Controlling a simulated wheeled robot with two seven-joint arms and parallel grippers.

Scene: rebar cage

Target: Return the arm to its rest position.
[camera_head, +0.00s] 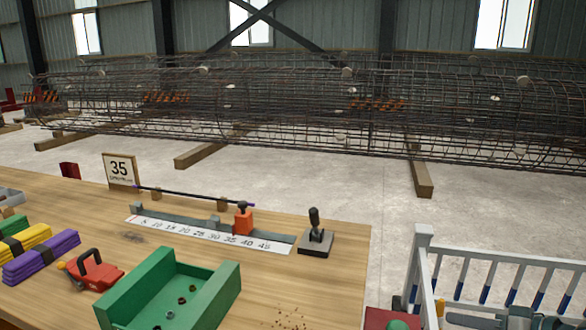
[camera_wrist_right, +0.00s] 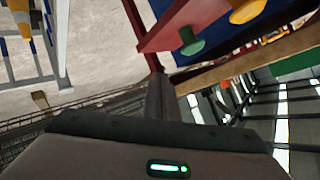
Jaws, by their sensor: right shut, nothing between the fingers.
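My right gripper (camera_wrist_right: 159,85) shows in the right wrist view as a dark, narrow pair of fingers pressed together. It is shut and empty, beyond the grey wrist housing at the bottom. Its tips are near a red frame in the picture; I cannot tell the gap between them. I cannot make out either gripper in the head view. My left gripper is in neither view.
A wooden table (camera_head: 300,300) holds a green tray (camera_head: 150,285), a red tool (camera_head: 92,270), a ruler strip (camera_head: 205,235) and a black-handled block (camera_head: 315,238). A white-and-blue railing (camera_head: 500,262) stands right. A long rebar cage (camera_head: 300,105) lies behind, across open floor.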

